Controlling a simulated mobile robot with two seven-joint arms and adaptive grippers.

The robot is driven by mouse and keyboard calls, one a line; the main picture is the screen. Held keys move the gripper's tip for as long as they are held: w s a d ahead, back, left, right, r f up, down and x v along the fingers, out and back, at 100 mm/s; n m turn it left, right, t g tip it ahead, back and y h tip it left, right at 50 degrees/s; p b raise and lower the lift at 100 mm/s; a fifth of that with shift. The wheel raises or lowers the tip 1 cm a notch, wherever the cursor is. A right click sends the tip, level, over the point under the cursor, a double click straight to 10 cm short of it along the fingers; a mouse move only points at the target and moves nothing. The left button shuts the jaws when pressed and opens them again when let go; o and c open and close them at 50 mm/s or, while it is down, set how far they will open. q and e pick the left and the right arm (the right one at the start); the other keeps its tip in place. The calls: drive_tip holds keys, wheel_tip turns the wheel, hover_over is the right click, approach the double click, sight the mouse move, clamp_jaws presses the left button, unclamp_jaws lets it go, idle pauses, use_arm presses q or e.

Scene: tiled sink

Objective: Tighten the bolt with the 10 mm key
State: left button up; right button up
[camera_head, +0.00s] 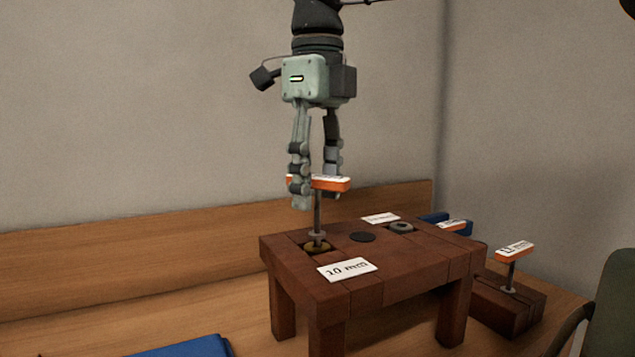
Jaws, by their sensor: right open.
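A T-shaped key with an orange handle (335,184) and grey shaft stands upright over a brass-coloured bolt (316,248) in a small wooden table (400,268). The writing on its handle is mostly hidden. A white card reading 10 mm (347,269) lies in front of that bolt. My right gripper (318,184) points down from above with its fingers open around the handle, one finger partly covering it. I cannot tell whether the fingers touch it. How the key's lower end sits on the bolt is not clear. My left gripper is not in view.
A second, grey bolt (401,227) sits further right in the table, with a white card (380,218) behind it. Another orange key (515,248) stands in a low wooden block (505,304) at right; a further orange handle (453,225) shows behind the table. A blue object (190,347) lies front left.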

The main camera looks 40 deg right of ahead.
idle(0.3)
drive_tip(key=shift+r+p, duration=0.4)
drive_tip(key=shift+r, duration=3.1)
